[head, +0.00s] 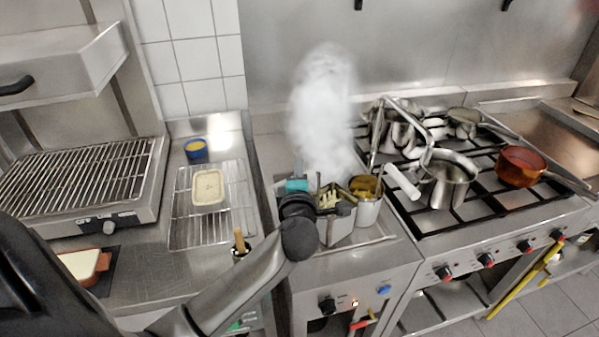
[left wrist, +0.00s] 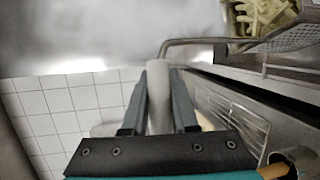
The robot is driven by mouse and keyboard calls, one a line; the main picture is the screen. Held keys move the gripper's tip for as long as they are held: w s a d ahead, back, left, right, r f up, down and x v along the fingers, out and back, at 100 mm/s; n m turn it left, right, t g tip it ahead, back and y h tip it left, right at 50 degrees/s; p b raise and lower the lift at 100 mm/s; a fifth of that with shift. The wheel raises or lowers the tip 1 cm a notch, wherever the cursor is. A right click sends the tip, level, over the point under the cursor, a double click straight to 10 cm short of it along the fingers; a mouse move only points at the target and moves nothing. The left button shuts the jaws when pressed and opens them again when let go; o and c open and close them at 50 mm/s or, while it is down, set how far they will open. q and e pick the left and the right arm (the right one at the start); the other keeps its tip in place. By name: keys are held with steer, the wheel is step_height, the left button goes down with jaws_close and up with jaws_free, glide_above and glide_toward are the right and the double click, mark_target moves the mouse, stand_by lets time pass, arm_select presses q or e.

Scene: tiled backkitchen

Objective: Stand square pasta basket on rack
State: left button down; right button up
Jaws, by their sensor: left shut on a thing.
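The square pasta basket (head: 330,202) holds pale pasta and is at the pasta cooker, partly hidden behind my left gripper (head: 299,190). In the left wrist view, my left gripper (left wrist: 158,100) is shut on the basket's pale grey handle (left wrist: 159,78). A bent metal rod runs from the handle to the mesh basket (left wrist: 290,38) with pasta at the top right. I cannot tell whether the basket's bottom is clear of the cooker. The wire rack (head: 180,225) lies on the counter left of the cooker. My right gripper is not in view.
A cream-filled tray (head: 208,187) sits on the rack, with a blue cup (head: 196,150) behind it. A round basket (head: 366,188) is right of the square one. Steam (head: 322,105) rises behind. Pots, including a copper pan (head: 520,166), stand on the stove.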

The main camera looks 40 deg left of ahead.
arm_select(q)
steer(key=c, duration=1.1)
jaws_free()
steer(key=shift+f, duration=0.15)
steer(key=o, duration=0.4)
steer(key=v, duration=1.2)
steer(key=shift+r, duration=0.25)
